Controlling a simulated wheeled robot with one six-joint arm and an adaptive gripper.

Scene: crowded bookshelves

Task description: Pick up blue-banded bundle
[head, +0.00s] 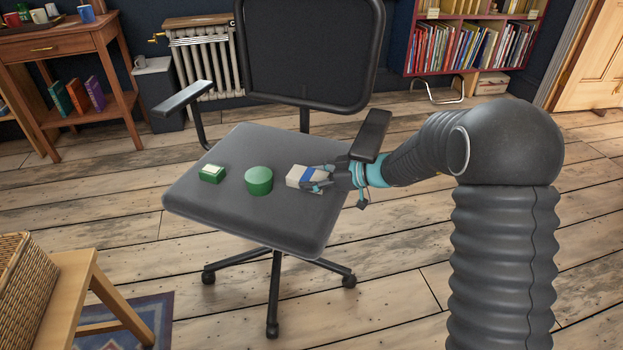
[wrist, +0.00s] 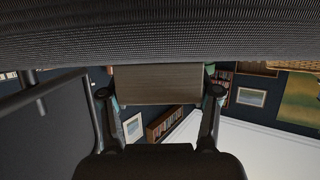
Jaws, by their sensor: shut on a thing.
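The blue-banded bundle (head: 295,175) is a pale block with a blue band, at the right side of the dark chair seat (head: 230,218) in the head view. My gripper (head: 318,180) comes in from the right and is shut on it. In the wrist view the bundle (wrist: 157,84) shows as a grey-brown block between the two fingers of my gripper (wrist: 161,95). I cannot tell whether the bundle touches the seat or is slightly above it.
A green cylinder (head: 258,181) stands left of the bundle, and a small green box (head: 210,173) lies farther left. The chair's right armrest (head: 371,135) is close above my wrist. The backrest (head: 308,50) rises behind. The front of the seat is clear.

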